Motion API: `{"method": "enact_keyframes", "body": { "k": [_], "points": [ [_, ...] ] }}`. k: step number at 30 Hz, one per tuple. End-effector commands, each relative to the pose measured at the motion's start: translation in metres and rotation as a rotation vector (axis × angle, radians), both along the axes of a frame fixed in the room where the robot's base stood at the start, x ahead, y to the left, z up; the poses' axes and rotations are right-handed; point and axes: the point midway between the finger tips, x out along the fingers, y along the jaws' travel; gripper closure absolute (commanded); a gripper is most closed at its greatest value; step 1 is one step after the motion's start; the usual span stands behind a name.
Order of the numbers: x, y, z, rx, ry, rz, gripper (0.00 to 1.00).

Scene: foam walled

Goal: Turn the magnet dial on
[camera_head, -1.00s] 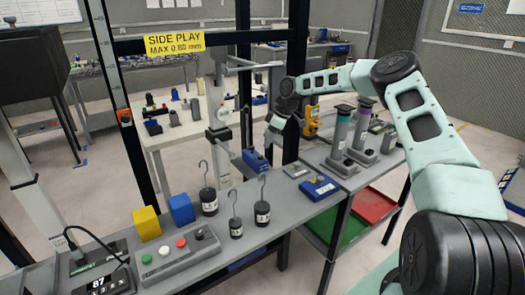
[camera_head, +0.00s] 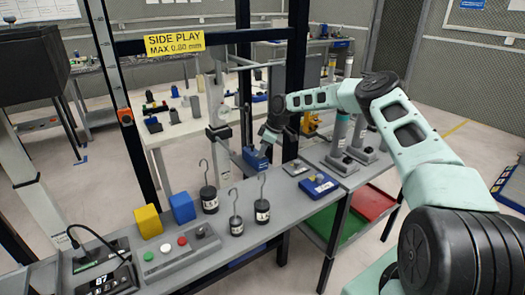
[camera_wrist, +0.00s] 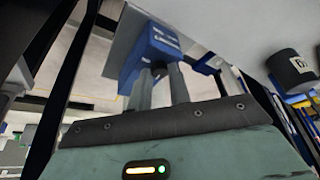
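A blue block with a pale label (camera_head: 256,158), which looks like the magnet base, is fixed by the grey upright plate behind the workbench. It also shows in the wrist view (camera_wrist: 148,50). A small dark knob (camera_wrist: 158,71), apparently the magnet dial, is on its near face. My gripper (camera_head: 268,138) is right up at the block from above right. In the wrist view its two grey fingers (camera_wrist: 159,80) stand apart, one on each side of the knob. I cannot tell whether they touch it. The dial's marking is hidden.
Hooked black weights (camera_head: 209,198), a yellow block (camera_head: 148,222) and another blue block (camera_head: 182,208) stand on the bench, left of my gripper. A button box (camera_head: 181,255) is in front. A blue case (camera_head: 320,186) lies to the right. A dark frame post stands close to my wrist.

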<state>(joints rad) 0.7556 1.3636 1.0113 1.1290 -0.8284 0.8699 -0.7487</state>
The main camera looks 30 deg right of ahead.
Motion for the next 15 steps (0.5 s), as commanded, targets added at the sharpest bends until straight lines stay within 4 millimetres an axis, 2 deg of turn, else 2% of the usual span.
{"method": "enact_keyframes", "body": {
  "k": [8,15],
  "points": [
    [-0.0002,0.0005,0.0,-0.001,0.0,-0.019,1.0],
    [-0.0004,0.0013,-0.0001,-0.004,-0.001,-0.129,1.0]
  ]
}}
